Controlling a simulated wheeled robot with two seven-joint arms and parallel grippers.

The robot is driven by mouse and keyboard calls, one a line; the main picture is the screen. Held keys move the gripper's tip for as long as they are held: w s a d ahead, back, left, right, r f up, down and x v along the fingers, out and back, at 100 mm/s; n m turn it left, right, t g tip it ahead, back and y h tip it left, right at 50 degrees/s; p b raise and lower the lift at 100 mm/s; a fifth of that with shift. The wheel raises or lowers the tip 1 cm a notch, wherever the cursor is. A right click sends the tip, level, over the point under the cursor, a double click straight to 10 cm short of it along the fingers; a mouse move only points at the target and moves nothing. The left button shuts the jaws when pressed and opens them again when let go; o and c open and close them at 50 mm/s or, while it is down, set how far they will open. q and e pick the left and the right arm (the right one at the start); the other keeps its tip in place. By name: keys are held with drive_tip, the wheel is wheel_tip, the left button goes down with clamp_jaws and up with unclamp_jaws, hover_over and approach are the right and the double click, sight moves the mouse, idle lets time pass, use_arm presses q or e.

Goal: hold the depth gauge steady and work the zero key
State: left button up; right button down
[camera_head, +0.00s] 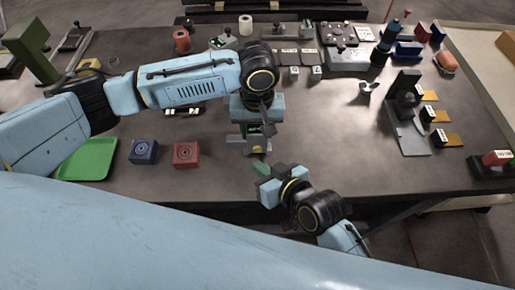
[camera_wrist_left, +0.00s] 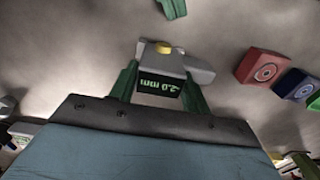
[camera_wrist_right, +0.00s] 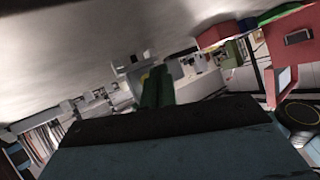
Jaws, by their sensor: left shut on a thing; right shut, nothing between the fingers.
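The depth gauge (camera_wrist_left: 172,65) is a grey body with a dark display reading 2.0 mm in green and a yellow zero key (camera_wrist_left: 163,47) on top. My left gripper (camera_wrist_left: 158,85) is shut on it, green fingers at both sides. In the head view the gauge (camera_head: 256,148) shows below my left gripper (camera_head: 254,135), near the table's front. My right gripper (camera_head: 260,169) is shut and empty, in front of the gauge and apart from it. Its green fingertips show at the top of the left wrist view (camera_wrist_left: 173,8) and in the right wrist view (camera_wrist_right: 158,88).
A blue block (camera_head: 144,151), a red block (camera_head: 186,154) and a green tray (camera_head: 88,158) are on the left. A dark stand (camera_head: 406,95) is on the right. Small parts and tools line the back. The table (camera_head: 330,150) is clear right of the gauge.

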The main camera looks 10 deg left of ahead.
sight(250, 151)
drive_tip(key=shift+w+a, duration=0.2)
drive_tip(key=shift+w, duration=0.45)
drive_tip(key=shift+w, duration=0.15)
idle(1.5)
drive_tip(key=shift+w+a, duration=0.15)
drive_tip(key=shift+w, duration=0.1)
drive_tip(key=shift+w+a, duration=0.1)
drive_tip(key=shift+w, duration=0.3)
idle(0.6)
idle(0.4)
drive_tip(key=shift+s+d, duration=0.25)
drive_tip(key=shift+s, duration=0.6)
drive_tip(key=shift+s+d, duration=0.25)
drive_tip(key=shift+s, duration=0.55)
drive_tip(key=shift+s+d, duration=0.2)
drive_tip(key=shift+s, duration=0.6)
drive_tip(key=shift+s+d, duration=0.25)
drive_tip(key=shift+s, duration=0.55)
